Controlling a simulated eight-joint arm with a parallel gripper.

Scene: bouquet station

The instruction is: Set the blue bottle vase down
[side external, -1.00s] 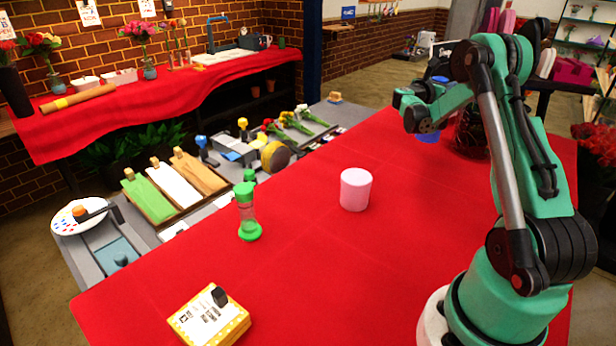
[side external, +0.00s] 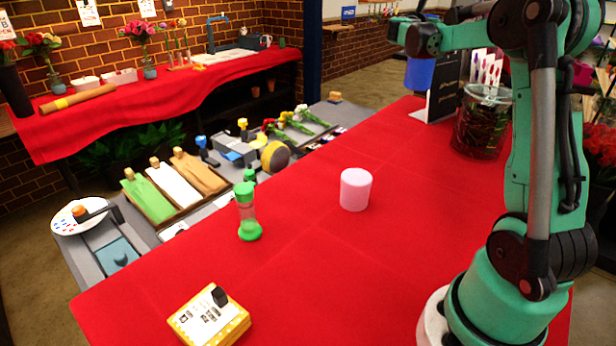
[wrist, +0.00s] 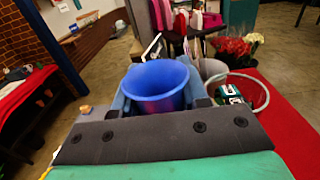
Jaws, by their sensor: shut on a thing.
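The blue bottle vase (side external: 419,74) hangs below my gripper (side external: 416,45) in the side view, near the far end of the red table (side external: 310,270). Its lower part shows there; my gripper hides its upper part. In the wrist view the open round mouth of the blue vase (wrist: 157,82) shows between the two fingers, and my gripper (wrist: 160,100) is shut on it. The vase looks upright and raised off the cloth.
A glass jar of dark stems (side external: 483,122) and a black sign (side external: 443,97) stand close to the vase, to its right. A pink cylinder (side external: 355,189), a green-capped timer (side external: 247,212) and a yellow box (side external: 209,318) stand on the cloth. The table's middle is mostly clear.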

